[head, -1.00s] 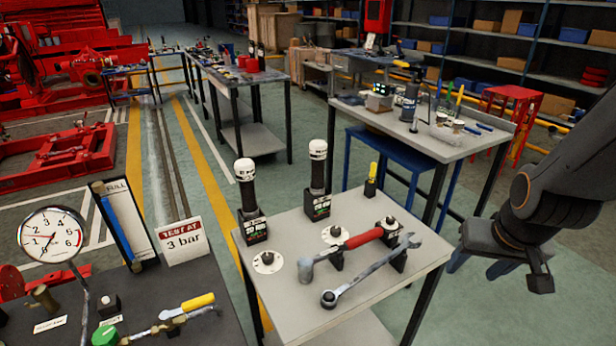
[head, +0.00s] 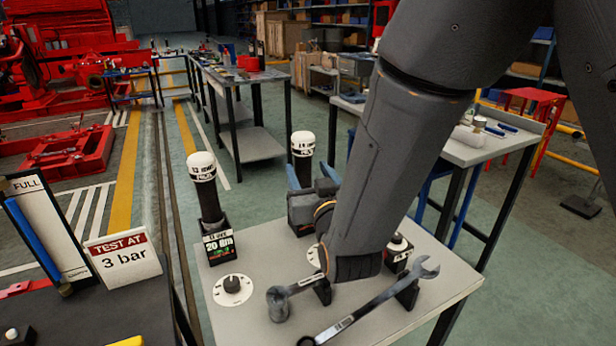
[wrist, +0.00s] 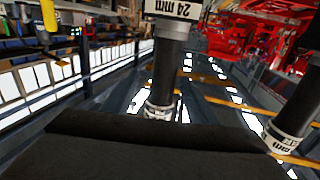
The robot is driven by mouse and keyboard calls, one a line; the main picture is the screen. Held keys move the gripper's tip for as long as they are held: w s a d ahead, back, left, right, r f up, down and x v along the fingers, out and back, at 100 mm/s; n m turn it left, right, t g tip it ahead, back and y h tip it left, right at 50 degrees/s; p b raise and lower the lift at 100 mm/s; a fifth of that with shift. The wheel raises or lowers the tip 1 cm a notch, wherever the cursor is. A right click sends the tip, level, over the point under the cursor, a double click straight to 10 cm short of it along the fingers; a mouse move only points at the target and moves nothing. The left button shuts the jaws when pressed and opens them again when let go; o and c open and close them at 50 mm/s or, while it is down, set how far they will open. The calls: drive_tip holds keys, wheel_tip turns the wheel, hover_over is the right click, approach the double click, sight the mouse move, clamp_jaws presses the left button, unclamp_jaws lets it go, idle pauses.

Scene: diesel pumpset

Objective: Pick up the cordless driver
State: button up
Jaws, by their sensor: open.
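Two upright black tools with white labelled caps and block-shaped bases stand on the small grey table; they look like cordless drivers, though I cannot be sure. The near left tool (head: 207,190) has a "20 Nm" label on its base. In the wrist view a black shaft with a "24 mm" band (wrist: 174,55) rises ahead, and another tool (wrist: 297,110) is at the right.
Other benches stand behind.

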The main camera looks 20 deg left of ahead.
drive_tip(key=x, duration=0.3)
drive_tip(key=p+x, duration=0.1)
drive_tip(key=x, duration=0.3)
drive_tip(key=shift+s+a+r, duration=0.1)
drive_tip(key=shift+s+a, duration=0.15)
drive_tip(key=shift+a, duration=0.05)
drive_tip(key=shift+r, duration=0.1)
clamp_jaws()
